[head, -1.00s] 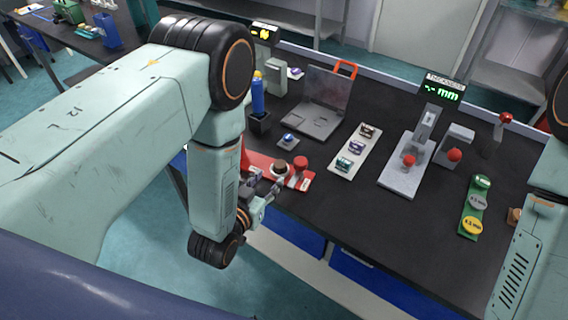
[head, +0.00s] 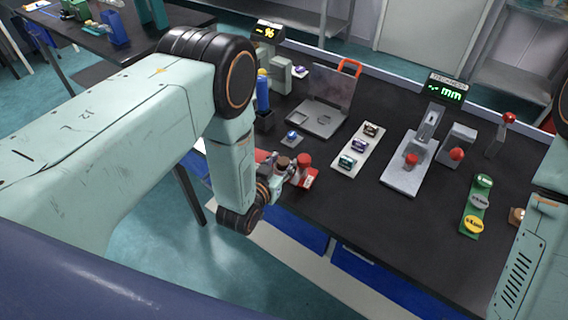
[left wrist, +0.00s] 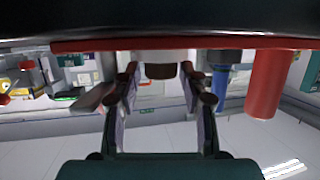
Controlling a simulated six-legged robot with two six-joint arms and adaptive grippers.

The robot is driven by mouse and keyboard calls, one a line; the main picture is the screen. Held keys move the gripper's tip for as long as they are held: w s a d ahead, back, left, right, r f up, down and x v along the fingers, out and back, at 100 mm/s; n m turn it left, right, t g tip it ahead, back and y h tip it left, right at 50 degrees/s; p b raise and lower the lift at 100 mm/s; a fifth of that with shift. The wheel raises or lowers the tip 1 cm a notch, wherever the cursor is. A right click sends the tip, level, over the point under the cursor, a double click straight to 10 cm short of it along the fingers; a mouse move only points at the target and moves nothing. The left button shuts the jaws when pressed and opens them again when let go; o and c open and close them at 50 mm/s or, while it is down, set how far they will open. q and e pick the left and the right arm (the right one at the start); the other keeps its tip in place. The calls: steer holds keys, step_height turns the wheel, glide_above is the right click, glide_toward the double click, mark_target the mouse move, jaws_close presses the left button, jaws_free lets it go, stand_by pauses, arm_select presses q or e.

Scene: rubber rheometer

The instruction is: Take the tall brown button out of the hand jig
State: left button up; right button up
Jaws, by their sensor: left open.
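The hand jig is a red base (head: 306,181) at the front edge of the dark bench, with a red knob (head: 304,161) at its right end. The brown button (head: 283,162) stands on the jig left of the knob. My left gripper (head: 277,172) is at the jig's front, partly hidden by its own arm. In the left wrist view the scene looks upside down. There the brown button (left wrist: 160,71) lies between the two open fingertips (left wrist: 158,79), with a gap on each side. The red knob (left wrist: 266,85) is to the right. My right gripper is out of view.
A small blue-topped piece (head: 292,136) on a plate and a blue bottle (head: 263,95) stand behind the jig. A pale strip with several small samples (head: 357,147) and a thickness gauge (head: 409,163) stand to the right. Bare bench lies right of the jig.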

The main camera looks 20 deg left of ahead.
arm_select(q)
steer(key=shift+a, duration=0.15)
steer(key=c, duration=0.6)
steer(key=shift+c, duration=1)
